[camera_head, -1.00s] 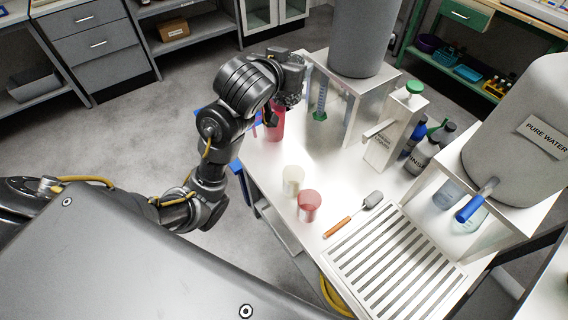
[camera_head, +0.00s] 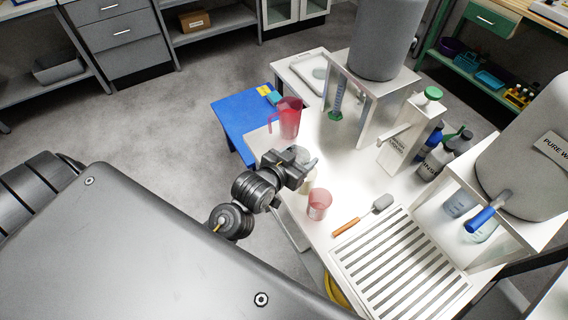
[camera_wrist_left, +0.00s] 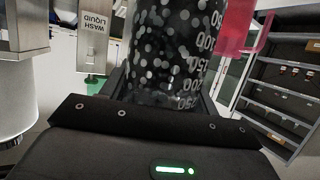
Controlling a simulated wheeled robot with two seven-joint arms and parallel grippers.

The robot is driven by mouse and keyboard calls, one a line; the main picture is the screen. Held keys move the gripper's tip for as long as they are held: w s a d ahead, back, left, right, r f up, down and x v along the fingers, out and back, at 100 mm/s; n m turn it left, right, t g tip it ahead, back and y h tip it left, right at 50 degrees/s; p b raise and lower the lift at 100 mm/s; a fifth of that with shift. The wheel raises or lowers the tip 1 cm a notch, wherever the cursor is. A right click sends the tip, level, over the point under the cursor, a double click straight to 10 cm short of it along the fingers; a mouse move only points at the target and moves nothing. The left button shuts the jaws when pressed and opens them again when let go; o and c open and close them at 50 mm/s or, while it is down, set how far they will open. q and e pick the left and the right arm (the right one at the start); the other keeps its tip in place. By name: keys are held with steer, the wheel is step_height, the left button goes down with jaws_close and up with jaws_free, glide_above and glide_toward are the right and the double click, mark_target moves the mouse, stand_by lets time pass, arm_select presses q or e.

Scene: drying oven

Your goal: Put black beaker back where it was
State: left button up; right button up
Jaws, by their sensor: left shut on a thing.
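My left gripper (camera_head: 304,165) is over the near left part of the white table, shut on a beaker. In the left wrist view the black beaker (camera_wrist_left: 172,50) stands between the fingers, dark and see-through, with white volume marks and pale spots. In the head view the gripper hides most of it. I cannot tell whether its base touches the table. A cream beaker (camera_head: 311,185) shows partly behind the gripper. A clear red beaker (camera_head: 319,205) stands just beside it. My right gripper is not in view.
A red jug (camera_head: 289,118) stands beyond the gripper; it also shows in the left wrist view (camera_wrist_left: 236,25). A spatula (camera_head: 351,228) and a slotted rack (camera_head: 400,268) lie to the right. A wash-liquid dispenser (camera_head: 410,132) stands behind. A blue stand (camera_head: 238,119) is at the far left.

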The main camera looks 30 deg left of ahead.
arm_select(q)
steer(key=shift+s+f, duration=0.25)
steer(key=w+a+f+p, duration=0.1)
steer(key=w+a+f, duration=0.2)
steer(key=f, duration=0.1)
steer(key=w+a+f+p, duration=0.1)
steer(key=w+a+f, duration=0.2)
steer(key=w+f, duration=0.1)
steer(key=w+a+f, duration=0.3)
steer(key=f, duration=0.1)
steer(key=shift+w+a+f+p, duration=0.1)
steer(key=shift+w+f+p, duration=0.2)
steer(key=shift+w+p, duration=0.1)
steer(key=shift+f, duration=0.2)
steer(key=shift+f, duration=0.15)
steer(key=o, duration=1.1)
